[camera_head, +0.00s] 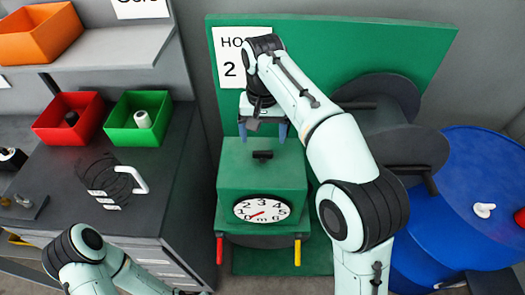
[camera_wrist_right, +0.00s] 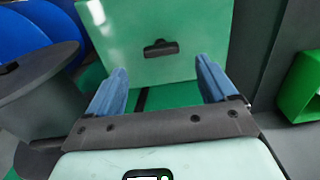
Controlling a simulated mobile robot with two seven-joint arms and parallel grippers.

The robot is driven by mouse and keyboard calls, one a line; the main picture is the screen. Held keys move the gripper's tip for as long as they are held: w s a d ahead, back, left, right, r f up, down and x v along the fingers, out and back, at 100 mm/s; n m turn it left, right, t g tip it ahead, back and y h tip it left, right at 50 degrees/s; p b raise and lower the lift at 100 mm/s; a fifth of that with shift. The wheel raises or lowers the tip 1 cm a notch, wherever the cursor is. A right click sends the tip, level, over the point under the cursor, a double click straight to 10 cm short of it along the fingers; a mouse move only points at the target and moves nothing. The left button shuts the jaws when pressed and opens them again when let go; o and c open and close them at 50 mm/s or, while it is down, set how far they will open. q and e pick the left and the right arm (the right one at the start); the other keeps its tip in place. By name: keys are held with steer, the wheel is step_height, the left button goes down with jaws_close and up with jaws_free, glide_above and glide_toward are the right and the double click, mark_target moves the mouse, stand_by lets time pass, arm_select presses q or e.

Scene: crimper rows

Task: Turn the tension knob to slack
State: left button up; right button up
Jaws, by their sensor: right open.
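The tension knob is probably the black bar-shaped knob (camera_head: 262,155) on top of the green machine box (camera_head: 230,180). In the right wrist view the knob (camera_wrist_right: 160,48) stands ahead of my fingers, with its bar lying nearly level across the picture. My right gripper (camera_head: 263,131) hangs at the back edge of the box. Its blue fingers are spread wide and empty, apart from the knob; they also show in the wrist view (camera_wrist_right: 160,78). A round white dial (camera_head: 262,208) on the box front has a red needle pointing to the lower left. My left gripper is out of view.
A red handle (camera_head: 219,250) and a yellow handle (camera_head: 297,252) hang below the box. A dark spool (camera_head: 400,140) and a blue drum (camera_head: 465,205) stand to the right. A dark bench (camera_head: 60,210) with red (camera_head: 52,133) and green (camera_head: 120,137) bins is left.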

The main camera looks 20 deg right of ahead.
mark_target(263, 152)
steer(key=f, duration=0.3)
steer(key=f+b, duration=0.1)
steer(key=f, duration=0.2)
steer(key=shift+w+f, duration=0.2)
steer(key=shift+f, duration=0.2)
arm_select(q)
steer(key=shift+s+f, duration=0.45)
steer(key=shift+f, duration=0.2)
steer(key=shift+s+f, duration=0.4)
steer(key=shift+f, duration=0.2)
arm_select(e)
steer(key=c, duration=1.1)
steer(key=shift+o, duration=0.2)
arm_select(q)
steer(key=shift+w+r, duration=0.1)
